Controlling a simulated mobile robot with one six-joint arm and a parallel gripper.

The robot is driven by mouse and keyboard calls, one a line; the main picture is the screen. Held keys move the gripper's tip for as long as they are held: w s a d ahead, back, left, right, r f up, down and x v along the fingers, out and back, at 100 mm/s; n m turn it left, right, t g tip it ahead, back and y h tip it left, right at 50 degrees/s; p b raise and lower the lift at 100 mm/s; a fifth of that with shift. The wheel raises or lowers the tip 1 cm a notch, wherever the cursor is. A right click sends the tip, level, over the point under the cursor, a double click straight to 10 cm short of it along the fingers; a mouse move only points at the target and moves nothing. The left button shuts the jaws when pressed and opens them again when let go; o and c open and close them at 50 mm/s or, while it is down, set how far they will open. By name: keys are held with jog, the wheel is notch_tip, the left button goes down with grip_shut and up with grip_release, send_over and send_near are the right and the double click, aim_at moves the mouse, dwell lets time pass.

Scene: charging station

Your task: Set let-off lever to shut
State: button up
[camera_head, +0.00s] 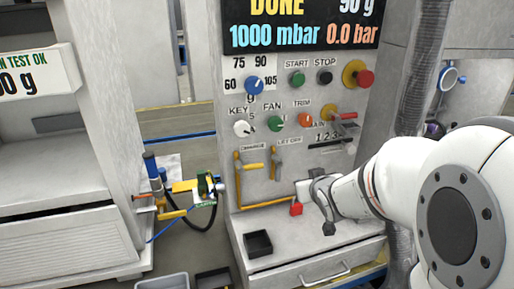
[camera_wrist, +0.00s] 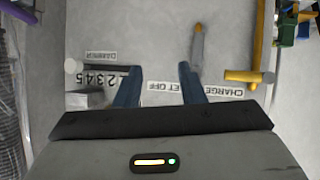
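The let-off lever shows in the head view as a small grey handle on a yellow fitting (camera_head: 275,163), under the LET OFF label on the panel. In the wrist view, the picture is turned over, and the lever (camera_wrist: 197,48) points away from the label with a yellow end at the top. My gripper (camera_wrist: 160,68) has its two dark fingers spread apart with only bare panel between them. The lever is just beyond and right of the right fingertip, not between the fingers. In the head view my gripper (camera_head: 322,197) is right of and below the lever.
The charge lever (camera_head: 243,163) with yellow piping is left of the let-off lever; it also shows in the wrist view (camera_wrist: 248,75). The damper slider (camera_wrist: 75,66) is at the left there. A red block (camera_head: 296,208) and a black tray (camera_head: 258,244) are below the panel.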

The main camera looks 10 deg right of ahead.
aim_at(280, 167)
jog(key=w+a+f+n+t+y+b, duration=0.1)
jog(key=w+a+y, duration=0.1)
jog(key=w, duration=0.2)
jog(key=w+a+f+n+t+y+b, duration=0.1)
jog(key=w+a+t+y, duration=0.1)
jog(key=w, duration=0.2)
jog(key=w+a+f+n+t+y+b, duration=0.1)
jog(key=w+a+y, duration=0.1)
jog(key=w+y, duration=0.1)
jog(key=shift+w+a+b, duration=0.2)
jog(key=shift+w+b, duration=0.2)
jog(key=shift+w, duration=0.25)
jog(key=shift+c, duration=0.3)
jog(key=c, duration=0.7)
jog(key=shift+r, duration=0.15)
grip_shut()
